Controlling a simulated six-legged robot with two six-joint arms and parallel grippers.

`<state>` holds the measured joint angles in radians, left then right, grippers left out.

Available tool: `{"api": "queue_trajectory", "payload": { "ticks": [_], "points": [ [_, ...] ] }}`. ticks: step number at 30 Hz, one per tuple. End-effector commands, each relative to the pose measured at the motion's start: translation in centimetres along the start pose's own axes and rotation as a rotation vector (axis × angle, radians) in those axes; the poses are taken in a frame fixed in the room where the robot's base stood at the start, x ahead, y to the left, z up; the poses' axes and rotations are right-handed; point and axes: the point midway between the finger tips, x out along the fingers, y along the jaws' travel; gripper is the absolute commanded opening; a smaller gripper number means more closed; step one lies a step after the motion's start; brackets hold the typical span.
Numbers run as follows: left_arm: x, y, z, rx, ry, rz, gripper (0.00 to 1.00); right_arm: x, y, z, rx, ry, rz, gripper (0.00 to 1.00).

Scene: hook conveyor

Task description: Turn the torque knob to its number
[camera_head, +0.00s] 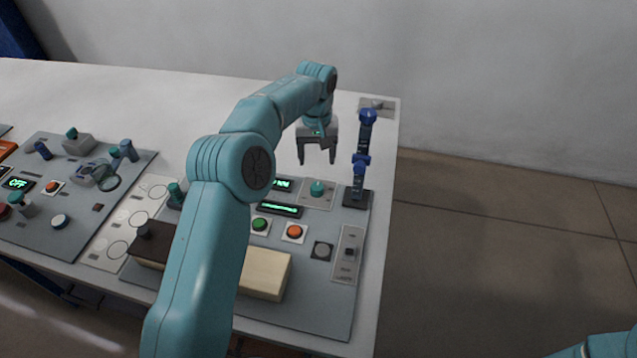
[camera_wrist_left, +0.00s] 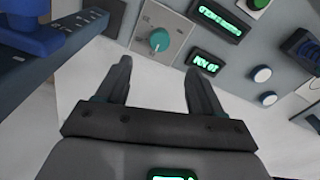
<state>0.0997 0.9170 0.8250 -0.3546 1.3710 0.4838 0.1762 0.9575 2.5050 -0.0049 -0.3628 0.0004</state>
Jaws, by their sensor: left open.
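The teal knob (camera_head: 317,187) sits on a light square plate near the far right of the grey panel (camera_head: 325,312). It also shows in the left wrist view (camera_wrist_left: 158,41), with tick marks around it and a pale pointer line on its top. My left gripper (camera_head: 317,160) is open and empty above the far side of the knob. In the left wrist view its two fingers (camera_wrist_left: 160,80) point toward the knob and are apart from it. A small green display (camera_wrist_left: 206,64) beside the knob is only partly readable. My right arm shows only at the bottom right corner; its gripper is out of view.
A blue upright lever (camera_head: 362,160) stands just right of the knob. Green (camera_head: 259,224) and orange (camera_head: 294,232) buttons and a cream block (camera_head: 265,274) lie nearer. Another panel (camera_head: 60,232) with switches is at left. The white table (camera_head: 150,95) is bare behind the panels.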

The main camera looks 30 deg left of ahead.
Motion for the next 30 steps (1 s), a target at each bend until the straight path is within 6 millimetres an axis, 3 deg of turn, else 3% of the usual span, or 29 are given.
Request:
{"api": "queue_trajectory", "payload": {
  "ticks": [6,12,18,26,27,30],
  "points": [
    [5.4,0.0,0.2,0.001,-0.007,-0.004,0.67,-0.5,-0.2,0.0,0.0,0.0,0.0,0.43],
    [9.0,0.1,0.1,0.002,-0.006,-0.004,0.67,-1.1,-0.4,0.0,0.0,0.0,0.0,0.43],
    [10.7,0.2,-0.1,0.002,-0.005,-0.003,0.67,-1.2,-0.5,0.0,0.0,0.0,0.0,0.43],
    [10.9,0.3,-0.2,0.002,-0.004,-0.003,0.67,-1.2,-0.5,0.0,0.0,0.0,0.0,0.43],
    [10.9,0.3,-0.2,0.002,-0.004,-0.003,0.6,-1.2,-0.5,0.0,0.0,0.0,0.0,0.43],
    [10.9,0.2,-0.2,0.003,-0.004,-0.003,0.28,-1.2,-0.5,0.0,0.0,0.0,0.0,0.43]
  ]
}}
